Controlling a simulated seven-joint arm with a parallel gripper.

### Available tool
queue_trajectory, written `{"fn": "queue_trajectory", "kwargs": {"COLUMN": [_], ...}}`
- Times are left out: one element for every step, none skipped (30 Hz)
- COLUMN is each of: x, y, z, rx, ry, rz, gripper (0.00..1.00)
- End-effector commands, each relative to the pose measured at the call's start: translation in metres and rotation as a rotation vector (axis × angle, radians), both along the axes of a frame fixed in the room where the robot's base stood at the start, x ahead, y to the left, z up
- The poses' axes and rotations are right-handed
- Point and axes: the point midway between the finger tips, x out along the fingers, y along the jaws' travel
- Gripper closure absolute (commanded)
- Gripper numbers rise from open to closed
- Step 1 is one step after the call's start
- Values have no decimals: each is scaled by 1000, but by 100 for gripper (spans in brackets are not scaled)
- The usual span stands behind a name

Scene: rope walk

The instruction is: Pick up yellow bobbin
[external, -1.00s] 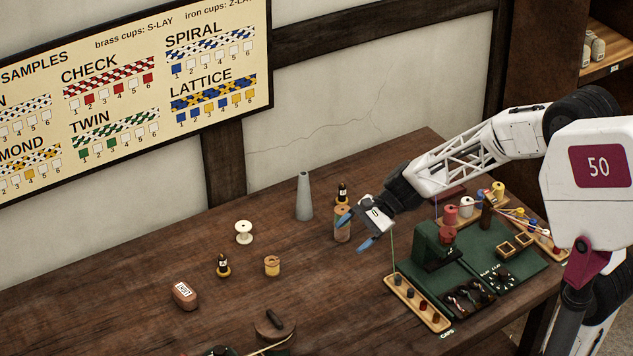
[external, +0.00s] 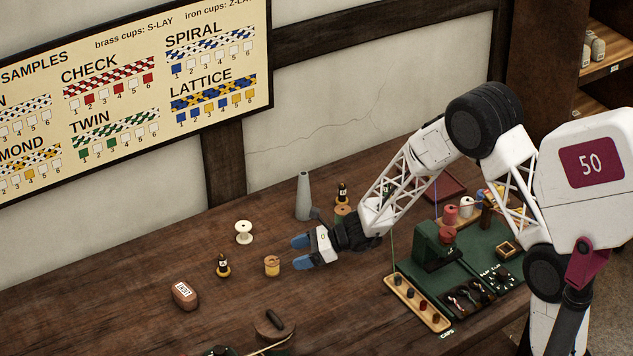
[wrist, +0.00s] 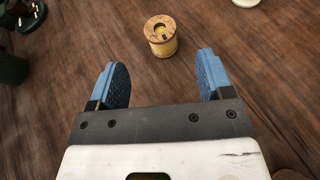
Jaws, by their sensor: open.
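The yellow bobbin (external: 272,265), a small spool with wooden-looking ends, stands upright on the dark wooden table. It also shows in the wrist view (wrist: 161,38), top centre, with a yellowish body below a tan top with a hole. My gripper (external: 300,252) is to the right of the bobbin, low over the table. Its two blue fingers are spread and empty, and in the wrist view (wrist: 160,64) the bobbin lies just beyond the gap between their tips, apart from both.
A brown labelled block (external: 184,295) lies farther left. A grey cone (external: 304,197) stands behind my gripper. A green stand (external: 432,246) and cap tray (external: 417,303) are at right.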

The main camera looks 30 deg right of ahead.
Motion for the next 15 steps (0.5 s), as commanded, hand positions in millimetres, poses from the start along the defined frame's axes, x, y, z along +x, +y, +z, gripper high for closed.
{"fn": "queue_trajectory", "kwargs": {"x": [1, 1, 1, 1, 1, 1, 1, 1, 1, 1, 1, 2, 2, 3, 4], "y": [0, 0, 0, 0, 0, 0, 0, 0, 0, 0, 1, 2, 3, 5, 7], "z": [-1, -1, -1, 0, 0, 0, 0, 0, 0, 0, -1, -1, -2, -2, -3], "rx": [2, 2, 2, 2, 2, 1, 1, 1, 2, 2, 2, 1, 1, 1, 1], "ry": [1, 1, 1, 1, 1, 0, 0, 0, 1, 1, 1, 0, 0, 0, 0], "rz": [-2, -3, -3, -3, -3, -3, -3, -3, -2, -2, -2, -1, -1, -1, -1], "gripper": [27, 27, 27, 27, 27, 27, 27, 27, 27, 27, 27, 27, 27, 27, 27]}}
